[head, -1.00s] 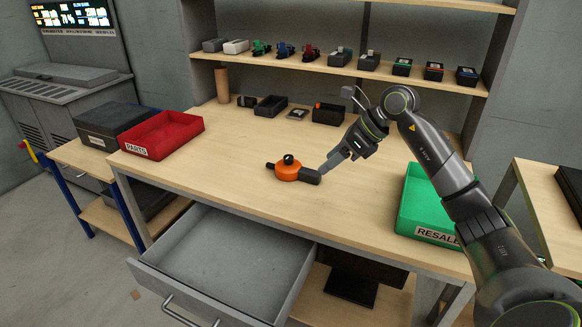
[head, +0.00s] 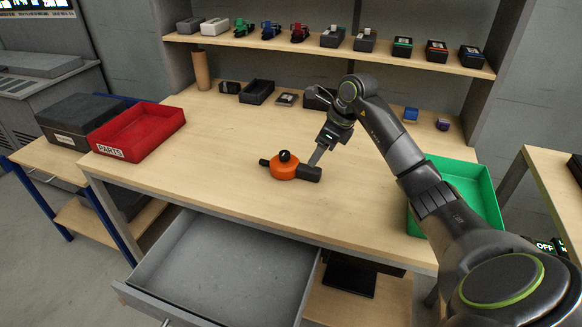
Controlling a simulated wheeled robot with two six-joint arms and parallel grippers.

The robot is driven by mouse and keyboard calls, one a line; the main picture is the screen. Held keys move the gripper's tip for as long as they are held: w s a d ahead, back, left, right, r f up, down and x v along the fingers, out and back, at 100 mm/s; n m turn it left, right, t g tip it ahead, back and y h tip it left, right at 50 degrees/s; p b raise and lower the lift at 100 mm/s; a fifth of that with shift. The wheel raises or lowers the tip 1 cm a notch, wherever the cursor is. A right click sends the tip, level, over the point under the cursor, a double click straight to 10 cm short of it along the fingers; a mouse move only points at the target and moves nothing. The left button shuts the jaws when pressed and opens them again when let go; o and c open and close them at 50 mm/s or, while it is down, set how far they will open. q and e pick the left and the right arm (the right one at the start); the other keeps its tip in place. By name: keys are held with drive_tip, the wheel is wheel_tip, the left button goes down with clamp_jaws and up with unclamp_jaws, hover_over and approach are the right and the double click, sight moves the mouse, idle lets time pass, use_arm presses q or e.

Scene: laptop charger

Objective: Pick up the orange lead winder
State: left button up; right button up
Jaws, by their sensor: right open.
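The orange lead winder (head: 284,171) lies on the workbench (head: 215,170) near its middle. It is a round orange body with a black knob on top, a dark stub on its left and a dark block on its right. My right gripper (head: 315,160) is open just behind the dark block, pointing down toward it. The fingers overlap the block's edge in the picture, and I cannot tell whether they touch it. My left gripper is not in view.
A red PARTS bin (head: 137,131) stands at the bench's left, a green bin (head: 470,190) at the right, partly behind my right arm. An open grey drawer (head: 225,265) juts out below the front edge. Small boxes and trays line the back, and a shelf (head: 300,48) holds several devices.

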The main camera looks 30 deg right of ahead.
sight(309, 168)
drive_tip(key=shift+p+x, duration=0.35)
drive_tip(key=shift+x, duration=3.15)
drive_tip(key=shift+s, duration=0.1)
drive_tip(key=c, duration=1.2)
drive_tip(key=shift+r, duration=0.1)
